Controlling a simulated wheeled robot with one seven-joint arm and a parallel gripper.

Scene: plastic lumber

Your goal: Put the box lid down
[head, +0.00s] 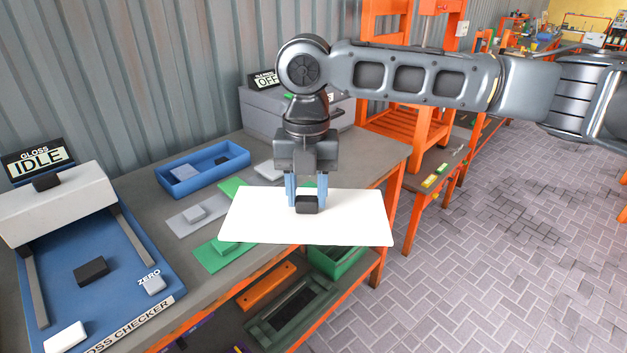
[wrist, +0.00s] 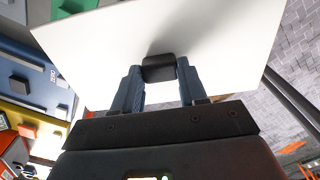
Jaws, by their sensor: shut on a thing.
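The box lid (head: 355,218) is a flat white panel with a black block-shaped knob (head: 307,205) on top. My gripper (head: 307,200) is shut on this knob with its two blue fingers. The lid looks roughly level and reaches past the front edge of the grey bench. Its height above the bench is hard to tell. In the wrist view the lid (wrist: 225,40) fills the upper middle, with the knob (wrist: 158,68) between the fingers of my gripper (wrist: 160,85). A grey box (head: 262,118) stands at the back of the bench, behind my gripper; its top is partly hidden by my arm.
A blue gloss checker (head: 130,262) stands at the left, with an IDLE sign (head: 37,158) behind it. A blue tray (head: 187,184) and green and grey plates (head: 203,215) lie left of the lid. A shelf below holds a green bin (head: 345,268). Bare bench (head: 375,155) shows at the right.

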